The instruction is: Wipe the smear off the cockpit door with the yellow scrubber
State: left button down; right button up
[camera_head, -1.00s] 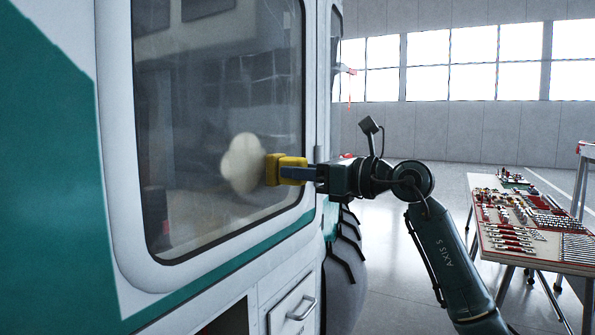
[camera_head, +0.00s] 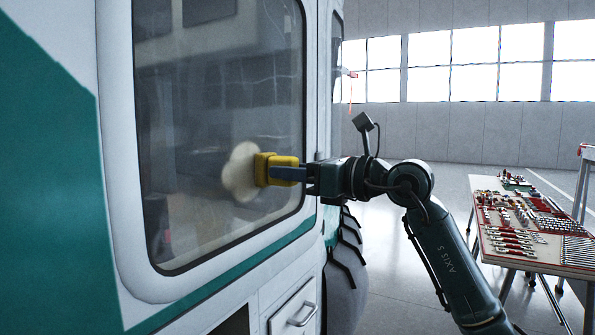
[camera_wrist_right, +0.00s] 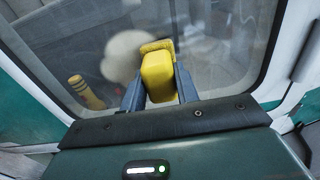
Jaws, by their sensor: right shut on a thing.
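The cockpit door (camera_head: 119,190) is white and green with a large dark window. A pale, rounded smear (camera_head: 238,172) lies on the lower right part of the glass; it also shows in the right wrist view (camera_wrist_right: 118,55). My right gripper (camera_head: 285,174) is shut on the yellow scrubber (camera_head: 266,162). The scrubber's flat face is at the glass and overlaps the right side of the smear; I cannot tell if it presses. In the right wrist view the scrubber (camera_wrist_right: 158,76) sits between both fingers. My left gripper is not in view.
A table (camera_head: 480,237) with several rows of tools stands at the right, apart from the arm. A door handle (camera_head: 303,314) sticks out from a panel below the window. Black tire treads show right of the vehicle. The floor between vehicle and table is clear.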

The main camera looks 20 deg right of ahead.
aim_at(280, 162)
jog(key=shift+s+a+b, duration=0.6)
jog(key=shift+s+a, duration=2.75)
jog(key=shift+a, duration=0.95)
jog(key=shift+w+d+r+p, duration=0.1)
jog(key=shift+w+d+r, duration=0.2)
jog(key=shift+w+d, duration=0.55)
jog(key=shift+w+d+r+p, duration=0.15)
jog(key=shift+w+d+r, duration=0.35)
jog(key=shift+d, duration=0.55)
jog(key=shift+w+d+r+p, duration=0.1)
jog(key=shift+w+d+r, duration=0.05)
jog(key=shift+w+d, duration=0.75)
jog(key=w+d+p, duration=0.1)
jog(key=w+d, duration=0.3)
jog(key=d, duration=0.2)
jog(key=shift+w, duration=0.2)
